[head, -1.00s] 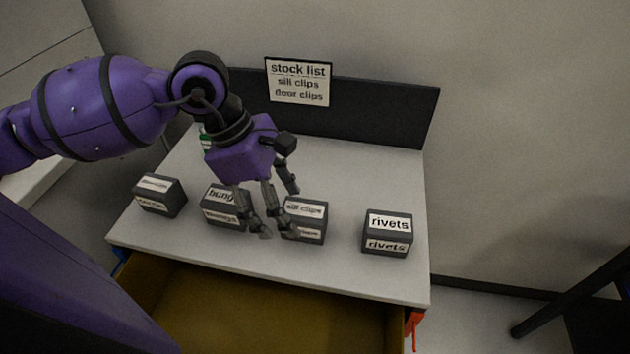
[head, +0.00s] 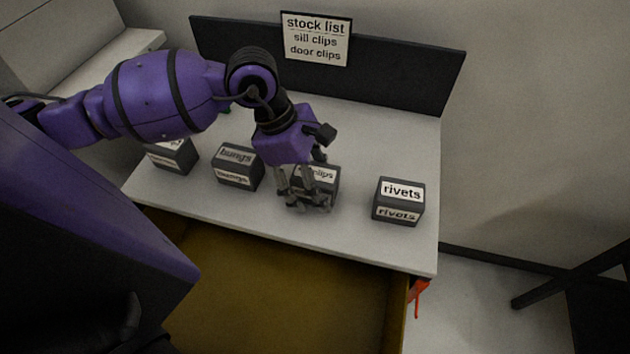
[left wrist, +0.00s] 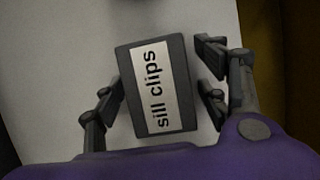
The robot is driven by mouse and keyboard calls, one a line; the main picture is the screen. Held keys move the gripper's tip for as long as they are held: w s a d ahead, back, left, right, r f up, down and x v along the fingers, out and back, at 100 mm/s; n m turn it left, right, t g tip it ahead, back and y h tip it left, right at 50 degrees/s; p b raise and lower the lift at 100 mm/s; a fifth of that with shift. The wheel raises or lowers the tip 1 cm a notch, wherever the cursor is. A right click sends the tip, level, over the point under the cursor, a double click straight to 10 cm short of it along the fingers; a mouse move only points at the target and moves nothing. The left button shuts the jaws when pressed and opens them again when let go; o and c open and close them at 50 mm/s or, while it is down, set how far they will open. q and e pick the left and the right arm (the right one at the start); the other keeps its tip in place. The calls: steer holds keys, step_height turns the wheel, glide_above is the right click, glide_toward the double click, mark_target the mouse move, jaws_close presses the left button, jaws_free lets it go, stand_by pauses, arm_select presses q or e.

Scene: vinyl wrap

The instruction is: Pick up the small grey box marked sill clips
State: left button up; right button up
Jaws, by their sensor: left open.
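The small grey sill clips box (head: 328,184) stands on the light worktop, third from the left in the row. My left gripper (head: 303,203) is over it in the head view, with fingers covering part of its label and front. In the left wrist view the box (left wrist: 177,121) lies between the spread fingers of the left gripper (left wrist: 158,98), its label "sill clips" readable. The gripper is open, with one finger on the left side and two on the right. The left finger is very close to the box; contact cannot be told. My right gripper is not seen.
A bungs box (head: 238,166) stands to the left and a rivets box (head: 399,201) to the right. Another box (head: 172,155) is at the far left, partly hidden by my arm. A stock list sign (head: 316,38) is on the dark back panel (head: 400,75). An open drawer (head: 290,300) is below.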

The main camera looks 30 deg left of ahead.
arm_select(q)
steer(key=c, duration=1.4)
steer(key=shift+o, duration=0.2)
